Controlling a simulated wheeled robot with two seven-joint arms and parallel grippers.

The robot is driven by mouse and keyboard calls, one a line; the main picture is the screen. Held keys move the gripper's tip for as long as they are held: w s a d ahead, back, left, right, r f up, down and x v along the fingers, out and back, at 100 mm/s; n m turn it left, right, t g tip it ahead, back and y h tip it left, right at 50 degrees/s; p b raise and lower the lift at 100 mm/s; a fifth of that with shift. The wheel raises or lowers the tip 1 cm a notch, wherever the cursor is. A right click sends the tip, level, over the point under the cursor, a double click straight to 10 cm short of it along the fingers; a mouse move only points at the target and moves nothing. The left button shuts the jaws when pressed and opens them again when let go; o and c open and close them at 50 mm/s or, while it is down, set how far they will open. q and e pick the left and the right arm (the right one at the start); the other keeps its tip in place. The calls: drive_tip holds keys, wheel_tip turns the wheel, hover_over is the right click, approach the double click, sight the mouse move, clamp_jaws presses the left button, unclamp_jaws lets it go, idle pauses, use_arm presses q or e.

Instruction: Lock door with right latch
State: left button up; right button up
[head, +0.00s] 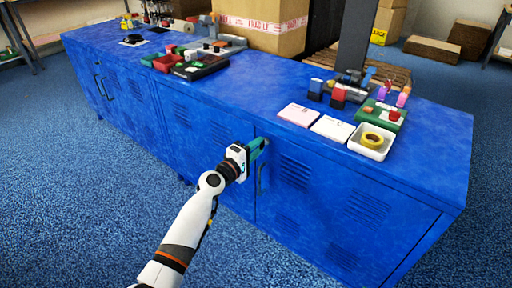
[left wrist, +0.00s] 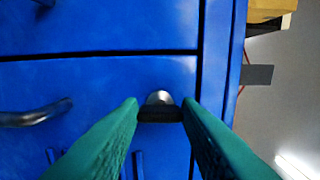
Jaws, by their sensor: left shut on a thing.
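The blue cabinet has a louvred door (head: 330,215) at its right end, closed flush as far as I can tell. My left gripper (head: 258,148) is at the top left corner of this door, just under the cabinet top. In the left wrist view my left gripper (left wrist: 160,112) has its green fingers on both sides of a small latch (left wrist: 160,98), silver with a dark front part, and is shut on it. The door's curved metal handle (left wrist: 36,115) lies to the left there. In the head view the fingers hide the latch. My right gripper is not in view.
The cabinet top (head: 255,97) carries two pale cards, a white tray (head: 370,141) with a yellow tape roll, a green box (head: 381,114) and several small items. A large carton (head: 262,22) stands behind. Blue carpet (head: 90,200) in front is clear.

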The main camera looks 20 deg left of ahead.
use_arm(q)
drive_tip(key=shift+a, duration=0.1)
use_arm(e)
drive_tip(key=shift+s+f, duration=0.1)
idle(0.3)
use_arm(q)
drive_tip(key=o, duration=1)
drive_tip(key=p+v, duration=0.1)
drive_tip(key=v, duration=1.1)
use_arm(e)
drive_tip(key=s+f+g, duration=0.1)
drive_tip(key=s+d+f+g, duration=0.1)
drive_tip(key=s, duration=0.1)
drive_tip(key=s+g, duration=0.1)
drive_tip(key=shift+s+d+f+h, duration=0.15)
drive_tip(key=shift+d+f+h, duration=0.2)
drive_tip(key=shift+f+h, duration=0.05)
